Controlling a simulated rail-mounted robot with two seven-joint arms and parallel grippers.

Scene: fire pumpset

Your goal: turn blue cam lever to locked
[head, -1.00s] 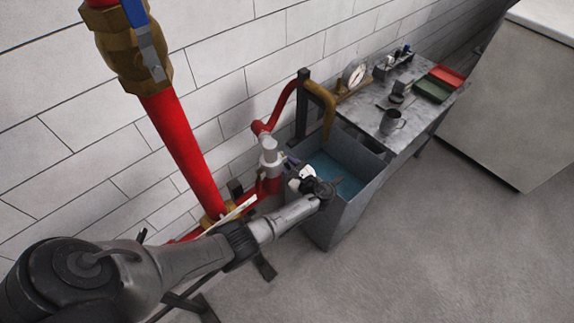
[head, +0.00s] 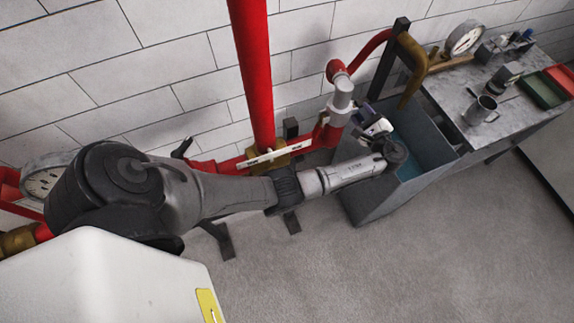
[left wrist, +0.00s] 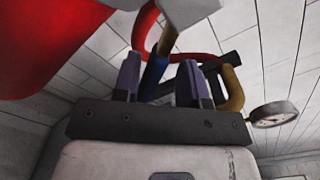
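My left gripper (head: 372,122) is beside the grey pipe fitting (head: 343,96) on the red pipework, at the near edge of the tank. In the left wrist view its two purple-grey fingers stand apart, and the gripper (left wrist: 160,68) is open. A blue bar-like part (left wrist: 154,72), with brown at its upper end, shows in the gap between the fingers. It may be the blue cam lever, but I cannot tell, nor whether a finger touches it. No blue lever is clear in the head view, where my arm and gripper hide part of the fitting. My right gripper is out of view.
A grey tank (head: 378,205) with bluish water stands under a brass spout (head: 412,65). A metal table (head: 455,95) at the right holds a gauge (head: 465,38), a mug (head: 482,110) and a green tray (head: 541,90). A red riser (head: 252,70) stands behind my arm. The front floor is clear.

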